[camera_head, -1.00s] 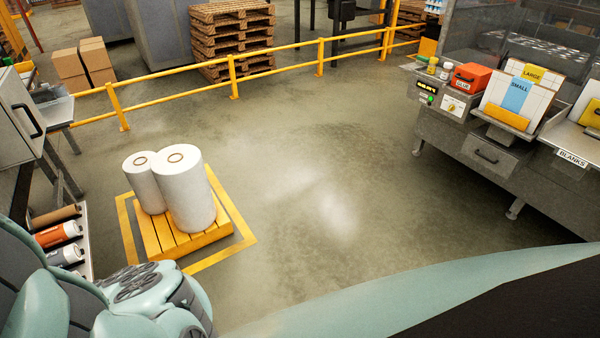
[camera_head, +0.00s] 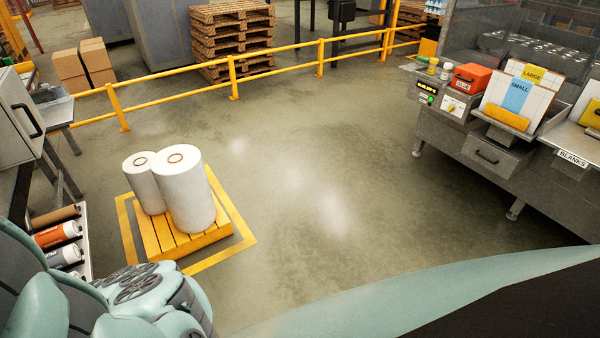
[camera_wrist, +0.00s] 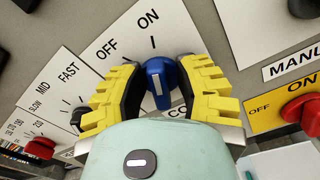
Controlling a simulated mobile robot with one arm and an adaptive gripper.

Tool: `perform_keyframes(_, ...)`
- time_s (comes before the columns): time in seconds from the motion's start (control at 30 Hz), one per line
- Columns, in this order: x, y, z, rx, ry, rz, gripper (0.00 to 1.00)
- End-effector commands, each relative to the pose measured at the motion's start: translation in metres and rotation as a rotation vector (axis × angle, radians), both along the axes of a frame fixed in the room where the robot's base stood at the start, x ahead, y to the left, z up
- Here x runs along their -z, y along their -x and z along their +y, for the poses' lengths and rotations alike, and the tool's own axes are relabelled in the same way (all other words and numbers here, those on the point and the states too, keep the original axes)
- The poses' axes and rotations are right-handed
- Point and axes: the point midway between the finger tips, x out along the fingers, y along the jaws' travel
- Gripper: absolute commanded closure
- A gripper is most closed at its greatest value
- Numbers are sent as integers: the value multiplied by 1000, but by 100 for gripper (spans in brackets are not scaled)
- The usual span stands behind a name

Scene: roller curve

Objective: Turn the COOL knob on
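In the wrist view, a blue knob (camera_wrist: 158,84) with a white pointer line sits on a white label plate (camera_wrist: 118,40) marked OFF and ON. The pointer lines up roughly with the tick under ON. The knob's name below is mostly covered; only letters like "CO" show. My gripper (camera_wrist: 158,80), with yellow ridged fingers, has one finger on each side of the knob. The fingers appear closed on it, the right one touching and the left very close. The knob cannot be made out in the head view.
A MID/FAST dial plate (camera_wrist: 52,88) and a red knob (camera_wrist: 40,148) lie left. Another red knob (camera_wrist: 304,112) on a yellow ON/OFF plate is at right. In the head view, rolls stand on a yellow pallet (camera_head: 185,238); the floor beyond is open to a yellow rail (camera_head: 232,77).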

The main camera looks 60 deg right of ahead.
Motion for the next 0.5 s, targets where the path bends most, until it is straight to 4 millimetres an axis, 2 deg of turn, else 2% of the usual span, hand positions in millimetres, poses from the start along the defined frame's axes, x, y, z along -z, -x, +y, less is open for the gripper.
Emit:
perform_keyframes(0.03,0,0,0,0,0,-1,62)
perform_keyframes(0.13,-1,0,0,0,-1,-1,54)
perform_keyframes(0.5,0,2,-4,1,0,0,54)
